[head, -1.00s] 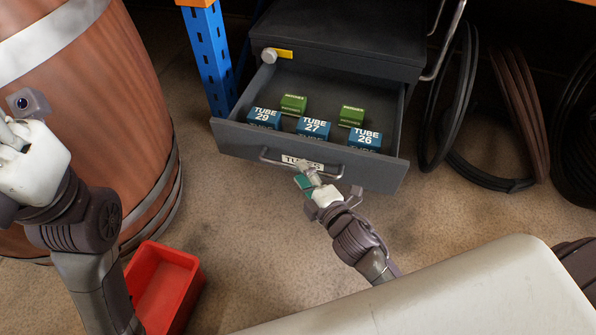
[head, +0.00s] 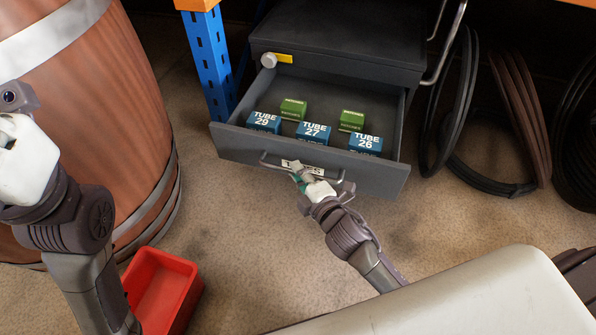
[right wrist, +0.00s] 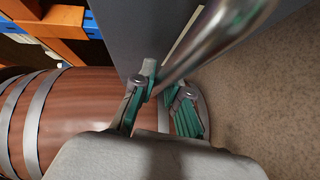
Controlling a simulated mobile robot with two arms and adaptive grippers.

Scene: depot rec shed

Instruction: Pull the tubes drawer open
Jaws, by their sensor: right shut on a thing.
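The tubes drawer (head: 375,172) is a dark grey metal drawer, standing well out of its cabinet (head: 340,35). Blue boxes marked TUBE 29 (head: 264,122), TUBE 27 (head: 313,131) and TUBE 26 (head: 366,145) sit inside, with two green boxes (head: 293,108) behind them. My right gripper (head: 299,174) is shut on the drawer's bar handle (head: 330,178), partly covering the label. In the right wrist view the handle (right wrist: 215,42) runs between the fingers (right wrist: 163,100). My left arm is at the left edge of the head view; its fingertips are not clearly visible.
A wooden barrel (head: 110,110) with metal bands stands at the left. A red bin (head: 163,288) sits on the floor in front of it. A blue upright (head: 210,65) stands beside the cabinet. Black and brown coils (head: 520,110) are at the right. Floor is clear before the drawer.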

